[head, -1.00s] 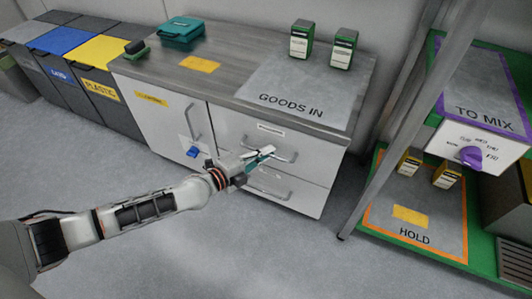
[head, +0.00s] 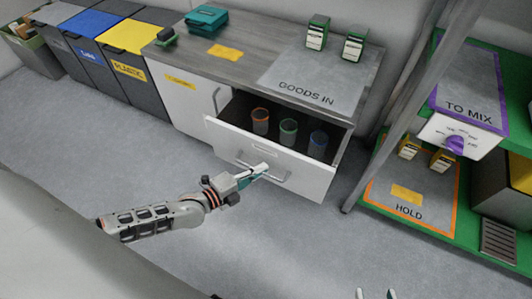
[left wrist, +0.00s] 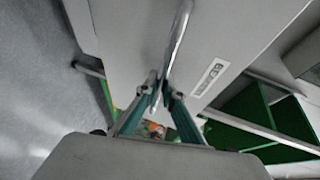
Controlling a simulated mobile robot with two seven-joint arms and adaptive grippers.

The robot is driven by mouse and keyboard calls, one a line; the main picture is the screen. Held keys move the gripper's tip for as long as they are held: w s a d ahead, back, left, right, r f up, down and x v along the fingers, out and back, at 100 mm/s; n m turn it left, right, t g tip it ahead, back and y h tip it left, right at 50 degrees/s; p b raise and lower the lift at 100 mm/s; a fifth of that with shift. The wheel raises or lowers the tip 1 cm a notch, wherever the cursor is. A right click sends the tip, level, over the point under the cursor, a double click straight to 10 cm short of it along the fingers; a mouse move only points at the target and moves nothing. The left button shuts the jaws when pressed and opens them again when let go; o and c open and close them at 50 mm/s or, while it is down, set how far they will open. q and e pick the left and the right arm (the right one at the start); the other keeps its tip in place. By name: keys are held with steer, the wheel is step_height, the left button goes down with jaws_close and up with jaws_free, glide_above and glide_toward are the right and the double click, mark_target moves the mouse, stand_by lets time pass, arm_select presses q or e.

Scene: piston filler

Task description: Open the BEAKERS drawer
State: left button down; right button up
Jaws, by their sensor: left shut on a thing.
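The drawer (head: 225,135) is pulled well out of the grey cabinet. Three cups with orange (head: 260,121), green (head: 288,130) and blue (head: 318,143) colouring stand upright inside. My left gripper (head: 262,169) is shut on the bar handle (head: 284,178) at the drawer front. In the left wrist view, the handle (left wrist: 180,35) runs between the fingertips (left wrist: 161,90), beside a label (left wrist: 209,77) too blurred to read. Only the fingertips of my right gripper (head: 376,294) show at the bottom edge of the head view, apart and empty.
The GOODS IN mat (head: 300,75) with two green-topped containers lies on the counter above. A metal shelf post (head: 400,115) and the HOLD mat (head: 385,205) stand to the right. Bins (head: 130,65) stand at the left. The floor (head: 300,240) in front is clear.

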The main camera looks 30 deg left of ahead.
arm_select(q)
steer(key=s+p, duration=0.3)
steer(key=s, duration=1.1)
steer(key=shift+s+a+p, duration=0.3)
steer(key=shift+s+p, duration=0.05)
steer(key=shift+p, duration=0.05)
arm_select(e)
steer(key=d, duration=0.2)
steer(key=s+d+h, duration=0.1)
steer(key=shift+f+g, duration=0.3)
steer(key=shift+f, duration=0.1)
arm_select(q)
steer(key=c, duration=2.2)
jaws_free()
arm_select(e)
steer(key=shift+s, duration=0.1)
arm_select(q)
steer(key=shift+o, duration=0.2)
steer(key=v, duration=1.2)
